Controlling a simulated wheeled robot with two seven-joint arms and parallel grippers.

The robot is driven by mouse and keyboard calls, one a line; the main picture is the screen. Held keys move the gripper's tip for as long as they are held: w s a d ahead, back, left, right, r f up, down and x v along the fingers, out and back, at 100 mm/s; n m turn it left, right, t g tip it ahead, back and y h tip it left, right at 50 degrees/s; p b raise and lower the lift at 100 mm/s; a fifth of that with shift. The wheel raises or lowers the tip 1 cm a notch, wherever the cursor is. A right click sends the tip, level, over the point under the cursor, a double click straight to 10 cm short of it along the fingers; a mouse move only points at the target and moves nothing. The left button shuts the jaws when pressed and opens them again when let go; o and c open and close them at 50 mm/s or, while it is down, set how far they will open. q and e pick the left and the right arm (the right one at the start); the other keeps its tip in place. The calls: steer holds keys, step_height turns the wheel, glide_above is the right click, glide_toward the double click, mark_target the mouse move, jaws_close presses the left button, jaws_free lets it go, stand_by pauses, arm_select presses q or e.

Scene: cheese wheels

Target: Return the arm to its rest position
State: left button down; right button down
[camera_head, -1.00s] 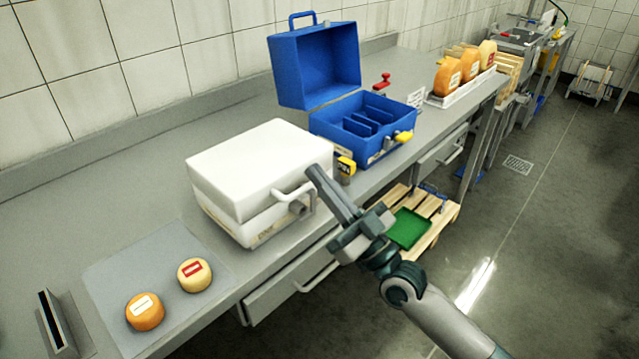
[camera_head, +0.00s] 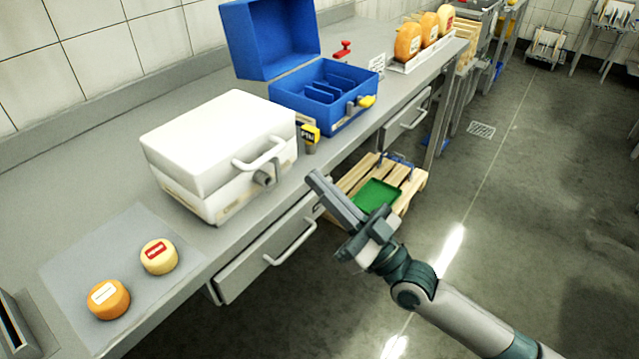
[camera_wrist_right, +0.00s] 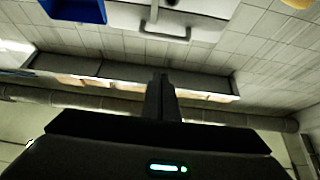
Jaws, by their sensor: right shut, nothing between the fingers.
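My right gripper (camera_head: 334,199) is shut and empty. In the head view it hangs in front of the counter's front edge, to the right of the white case, with its arm coming in from the lower right. In the right wrist view its closed fingers (camera_wrist_right: 160,98) show at the middle. My left gripper is not in view.
On the counter (camera_head: 95,170) stand a closed white case (camera_head: 205,140), an open blue case (camera_head: 325,95) and a grey mat (camera_head: 75,255) with two small cheeses. Larger cheeses (camera_head: 425,35) stand on a tray farther back. A wooden pallet (camera_head: 410,195) with a green tray (camera_head: 376,193) is below.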

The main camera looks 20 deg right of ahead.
steer(key=s+a+f+m+g+h, duration=0.1)
steer(key=s+f+g+h, duration=0.3)
steer(key=f, duration=0.7)
steer(key=s+a+f+g+h, duration=0.1)
steer(key=s+f+g+h, duration=0.25)
steer(key=f, duration=0.75)
steer(key=s+d+f+m+g+h, duration=0.2)
steer(key=s+d+f+g+h, duration=0.25)
steer(key=s+f, duration=0.4)
steer(key=s+d+f+m+g+h, duration=0.3)
steer(key=s+d+f, duration=0.25)
steer(key=s, duration=0.55)
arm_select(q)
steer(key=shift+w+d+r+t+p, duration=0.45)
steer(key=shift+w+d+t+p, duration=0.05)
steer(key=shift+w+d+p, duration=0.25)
arm_select(e)
step_height(320, 180, down, 32)
steer(key=w+a+t+y, duration=0.1)
steer(key=a, duration=0.1)
steer(key=shift+w+a+n, duration=0.15)
steer(key=shift+w+n, duration=0.15)
steer(key=shift+w, duration=0.05)
